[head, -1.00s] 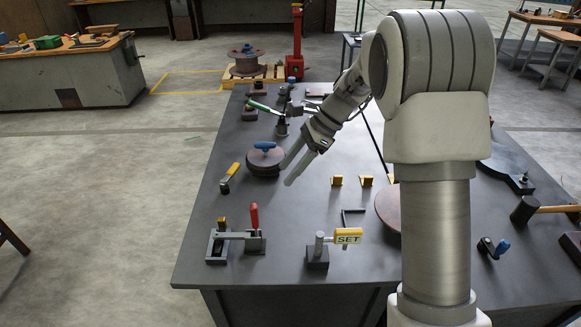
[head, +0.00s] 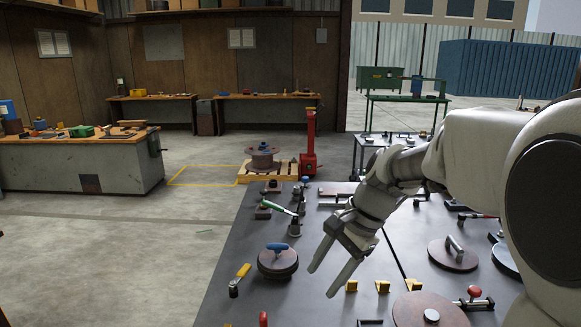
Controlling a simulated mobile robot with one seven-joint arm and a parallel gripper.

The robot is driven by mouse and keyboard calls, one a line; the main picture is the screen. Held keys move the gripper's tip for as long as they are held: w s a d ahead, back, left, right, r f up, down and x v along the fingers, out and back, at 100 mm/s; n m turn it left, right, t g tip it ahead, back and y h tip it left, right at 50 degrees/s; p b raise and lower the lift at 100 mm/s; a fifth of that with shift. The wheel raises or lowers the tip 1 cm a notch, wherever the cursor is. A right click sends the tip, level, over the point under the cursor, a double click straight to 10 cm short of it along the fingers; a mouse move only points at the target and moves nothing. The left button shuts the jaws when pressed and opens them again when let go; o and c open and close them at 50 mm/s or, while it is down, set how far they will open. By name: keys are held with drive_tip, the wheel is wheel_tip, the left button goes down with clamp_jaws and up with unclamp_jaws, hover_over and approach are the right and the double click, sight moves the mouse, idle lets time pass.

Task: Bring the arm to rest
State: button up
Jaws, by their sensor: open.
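My arm enters from the right side of the head view and reaches over the dark work table (head: 240,300). My gripper (head: 325,280) hangs over the table with its two fingers spread and pointing down to the left. Nothing is between the fingers. A round steel disc with a blue handle (head: 277,262) is to the left of the fingers, apart from them in the picture. Part of the table's right side is hidden behind my arm.
Yellow blocks (head: 352,286), a large brown disc (head: 430,312), a disc with a grey handle (head: 453,254) and a green-handled tool (head: 278,207) are on the table. A reel (head: 263,160) is on a pallet behind, beside a red post (head: 310,150). Floor at left is clear.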

drive_tip(key=s+d+r+n+t+h, duration=0.1)
drive_tip(key=s+d+n+t+h, duration=0.1)
drive_tip(key=s+n, duration=0.3)
drive_tip(key=s+d+r+n+t+h, duration=0.2)
drive_tip(key=s+d+n, duration=0.3)
drive_tip(key=s, duration=0.8)
drive_tip(key=shift+d+n+t+h, duration=0.15)
drive_tip(key=shift+n+t+h, duration=0.15)
drive_tip(key=shift+t, duration=0.1)
drive_tip(key=shift+s, duration=0.15)
